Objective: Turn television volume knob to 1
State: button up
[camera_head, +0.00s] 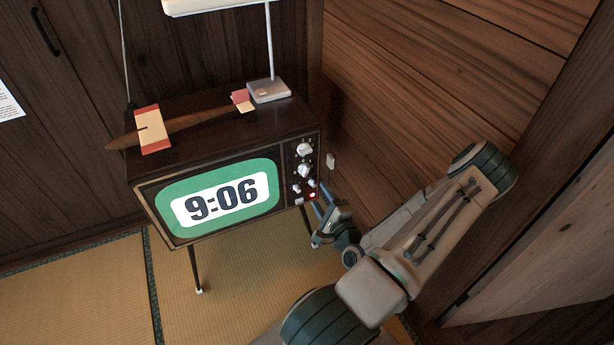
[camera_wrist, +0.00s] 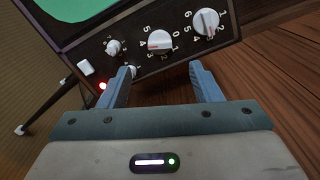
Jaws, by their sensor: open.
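The television (camera_head: 162,182) has a dark cabinet on legs, and its lit green and white screen reads 9:06. Its control panel is at the right of the front. In the wrist view, a large white knob with numbers (camera_wrist: 206,22) is at upper right. A second numbered white knob (camera_wrist: 160,41) is left of it, with 0 to 5 readable around it. A smaller knob (camera_wrist: 113,46) is further left. Another small knob (camera_wrist: 132,70) is partly hidden by a finger. I cannot read which is volume. My gripper (camera_head: 322,203) is open and empty, apart from the second knob, with blue fingers (camera_wrist: 160,70) pointing at the panel.
A white button (camera_wrist: 85,68) and a lit red lamp (camera_wrist: 102,86) are on the panel. A wooden wall (camera_head: 400,90) stands close at right. Tatami (camera_head: 80,290) is free at left.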

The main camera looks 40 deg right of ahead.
aim_at(306, 173)
jog(key=x, duration=1)
jog(key=shift+w+b, duration=0.25)
jog(key=shift+b, duration=0.1)
jog(key=c, duration=1)
